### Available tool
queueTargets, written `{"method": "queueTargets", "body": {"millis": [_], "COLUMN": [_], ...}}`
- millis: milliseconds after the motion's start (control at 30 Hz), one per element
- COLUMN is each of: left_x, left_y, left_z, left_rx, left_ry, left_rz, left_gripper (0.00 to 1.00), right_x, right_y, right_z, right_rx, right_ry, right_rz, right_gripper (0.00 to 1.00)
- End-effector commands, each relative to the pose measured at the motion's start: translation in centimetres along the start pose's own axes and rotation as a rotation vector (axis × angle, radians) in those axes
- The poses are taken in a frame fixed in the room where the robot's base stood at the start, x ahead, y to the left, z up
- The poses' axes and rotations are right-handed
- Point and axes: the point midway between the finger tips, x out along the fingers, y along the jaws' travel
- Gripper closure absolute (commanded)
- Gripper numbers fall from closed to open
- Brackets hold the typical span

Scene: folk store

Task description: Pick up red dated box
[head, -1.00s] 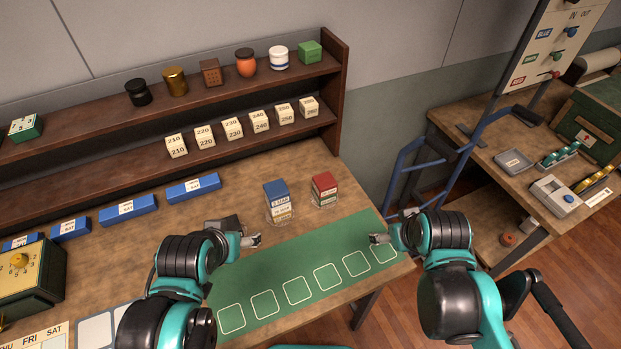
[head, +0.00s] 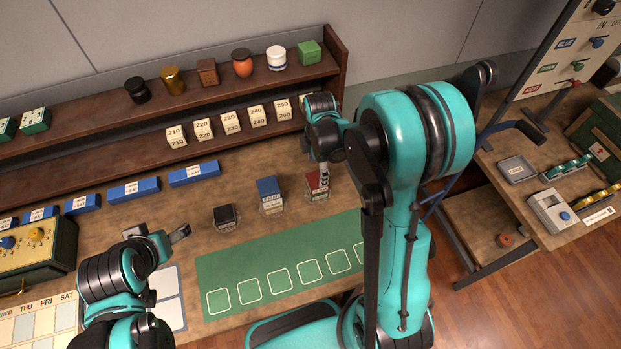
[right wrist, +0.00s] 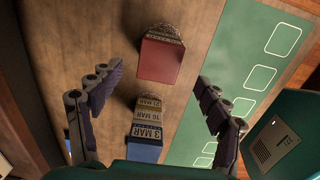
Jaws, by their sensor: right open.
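The red dated box (head: 311,183) sits on the table at the right end of a row of small stands, partly hidden by my right gripper in the head view. In the right wrist view its plain red face (right wrist: 160,61) shows near the top, between the lines of my fingers but beyond their tips. My right gripper (head: 324,178) is open, pointing down close over the box; its spread, empty fingers (right wrist: 158,108) show in the wrist view. Contact with the box cannot be judged. My left gripper (head: 160,234) is over the table at left, holding nothing visible.
A blue dated stack (head: 268,189) stands just left of the red box, and a black box (head: 224,214) further left. The blue stack (right wrist: 145,150) lies between my right fingers in the wrist view. A green mat (head: 240,270) lies in front; a shelf (head: 250,90) stands behind.

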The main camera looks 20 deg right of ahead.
Motion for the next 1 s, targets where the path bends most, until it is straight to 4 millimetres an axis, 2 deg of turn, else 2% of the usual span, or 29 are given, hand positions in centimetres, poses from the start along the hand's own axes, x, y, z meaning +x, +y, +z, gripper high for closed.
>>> {"method": "queueTargets", "body": {"millis": [400,700,767,900,933,1000], "left_x": [1.2,1.2,1.2,1.2,1.2,1.2], "left_y": [0.0,0.0,0.0,0.0,0.0,0.0], "left_z": [0.9,0.8,0.8,0.8,0.8,0.8], "left_rx": [0.0,0.0,0.0,0.0,0.0,0.0], "left_ry": [0.0,0.0,0.0,0.0,0.0,0.0], "left_rz": [0.0,0.0,0.0,0.0,0.0,0.0], "left_gripper": [0.28,0.28,0.28,0.28,0.28,0.28], "right_x": [5.8,6.2,6.2,6.2,6.2,6.2], "right_y": [0.1,0.1,0.1,0.1,0.1,0.1], "right_z": [0.0,0.0,0.0,0.0,0.0,0.0], "right_rx": [0.003,0.003,0.003,0.004,0.004,0.004], "right_ry": [-0.001,-0.001,-0.001,-0.001,-0.001,-0.001], "right_rz": [0.003,0.003,0.003,0.003,0.003,0.003], "right_gripper": [0.24,0.24,0.37,0.74,0.8,0.8]}}
